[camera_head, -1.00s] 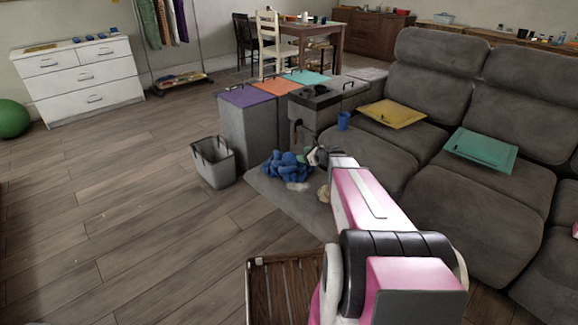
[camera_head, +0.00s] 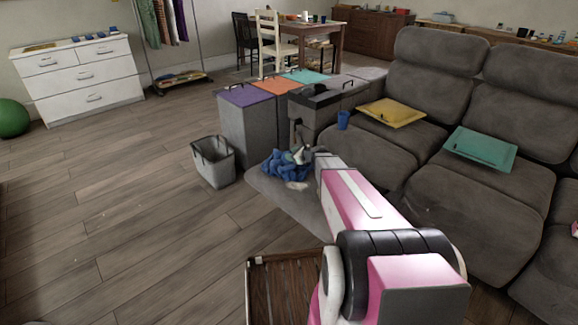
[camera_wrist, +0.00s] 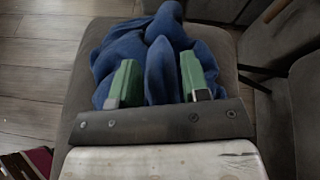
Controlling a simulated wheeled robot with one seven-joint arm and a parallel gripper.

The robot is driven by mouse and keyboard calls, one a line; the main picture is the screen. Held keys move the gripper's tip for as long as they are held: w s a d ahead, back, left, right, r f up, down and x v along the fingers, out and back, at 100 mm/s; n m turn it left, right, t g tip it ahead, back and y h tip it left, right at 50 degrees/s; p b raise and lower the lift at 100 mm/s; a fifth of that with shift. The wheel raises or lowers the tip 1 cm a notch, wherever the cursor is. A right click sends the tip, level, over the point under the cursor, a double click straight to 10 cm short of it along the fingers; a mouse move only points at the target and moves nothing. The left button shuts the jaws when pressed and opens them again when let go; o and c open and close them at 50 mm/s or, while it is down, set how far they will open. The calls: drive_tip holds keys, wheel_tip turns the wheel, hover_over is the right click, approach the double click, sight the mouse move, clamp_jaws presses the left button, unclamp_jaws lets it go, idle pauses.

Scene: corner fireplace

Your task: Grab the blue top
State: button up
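The blue top (camera_head: 284,167) lies crumpled on the end of the sofa's grey chaise seat (camera_head: 262,186). In the wrist view the blue top (camera_wrist: 150,45) fills the space ahead of my gripper (camera_wrist: 160,86). Its two green fingers are wide apart, with a raised fold of the blue cloth between them. In the head view my gripper (camera_head: 301,155) is at the top's right and upper side and hides part of it. I cannot tell whether the fingers touch the cloth.
A grey basket (camera_head: 213,165) stands on the floor left of the chaise. Grey bins with purple (camera_head: 247,96), orange and teal lids stand behind. The left floor is clear.

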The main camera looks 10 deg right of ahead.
clamp_jaws()
drive_tip(key=shift+r, duration=0.15)
